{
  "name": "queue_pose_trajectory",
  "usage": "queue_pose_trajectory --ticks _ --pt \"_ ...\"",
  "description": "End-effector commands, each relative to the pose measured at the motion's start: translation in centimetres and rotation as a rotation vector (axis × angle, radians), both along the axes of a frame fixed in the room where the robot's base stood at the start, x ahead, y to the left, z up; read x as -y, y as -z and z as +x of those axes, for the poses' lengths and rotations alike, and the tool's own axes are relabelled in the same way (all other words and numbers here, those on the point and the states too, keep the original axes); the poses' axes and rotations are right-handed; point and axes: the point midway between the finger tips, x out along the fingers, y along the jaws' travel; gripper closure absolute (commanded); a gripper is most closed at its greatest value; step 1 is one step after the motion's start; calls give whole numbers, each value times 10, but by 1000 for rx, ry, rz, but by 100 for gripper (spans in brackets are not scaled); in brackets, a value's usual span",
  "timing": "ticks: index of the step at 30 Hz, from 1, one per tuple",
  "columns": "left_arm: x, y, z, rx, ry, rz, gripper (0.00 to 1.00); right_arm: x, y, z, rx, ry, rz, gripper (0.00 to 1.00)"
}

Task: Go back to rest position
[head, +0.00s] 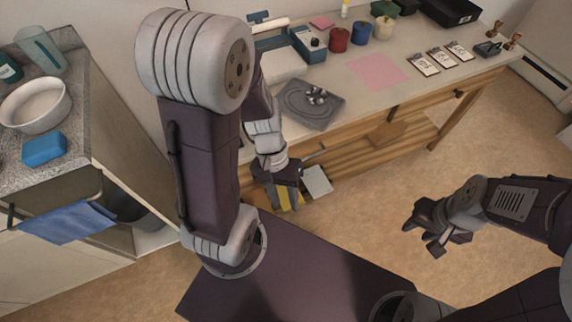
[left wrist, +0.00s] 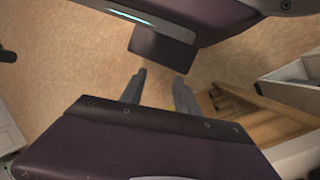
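My left gripper (head: 284,198) hangs in front of the long worktable, below its edge, near the open lower part of the table. In the left wrist view its two fingers (left wrist: 160,78) stand apart with only floor between them, so it is open and empty. My right gripper (head: 426,232) is over the bare floor at the right, clear of the table. Its fingers are spread and nothing shows between them. My left upper arm covers part of the left end of the table.
The worktable (head: 420,85) carries a grey tray (head: 305,112), a pink sheet (head: 376,71), several cards and several jars. At the left, a counter (head: 85,120) holds a white bowl (head: 36,104) and a blue sponge (head: 44,148); a blue towel (head: 65,222) hangs below. The floor (head: 350,225) between is free.

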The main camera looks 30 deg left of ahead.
Motion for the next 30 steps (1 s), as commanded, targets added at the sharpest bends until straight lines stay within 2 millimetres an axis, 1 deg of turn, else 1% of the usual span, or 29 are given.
queue_pose_trajectory --ticks 1,3,6,9,14,17,20,23,24,27,28,30 --pt "-13 -3 18 102 51 111 62 0 0 0 0 0 0 64" --pt "-25 -10 43 225 81 212 62 0 0 0 0 0 0 64" --pt "-29 -19 64 329 97 270 62 0 0 0 0 0 0 64" --pt "-30 -21 69 352 98 281 62 0 0 0 0 0 0 64" --pt "-31 -21 69 348 96 281 62 0 0 0 0 0 0 64" --pt "-31 -29 68 348 96 280 62 0 -9 0 0 0 0 64" --pt "-31 -57 68 346 95 280 62 0 -36 0 0 0 0 64" --pt "-30 -99 68 345 95 280 62 0 -79 0 0 0 0 64" --pt "-30 -118 68 345 95 280 62 0 -97 0 0 0 0 64" --pt "-30 -157 68 345 95 280 62 0 -136 0 1 0 0 64" --pt "-30 -163 68 345 95 280 62 0 -143 0 1 0 0 64" --pt "-30 -168 68 345 95 280 62 0 -147 0 1 0 0 64"
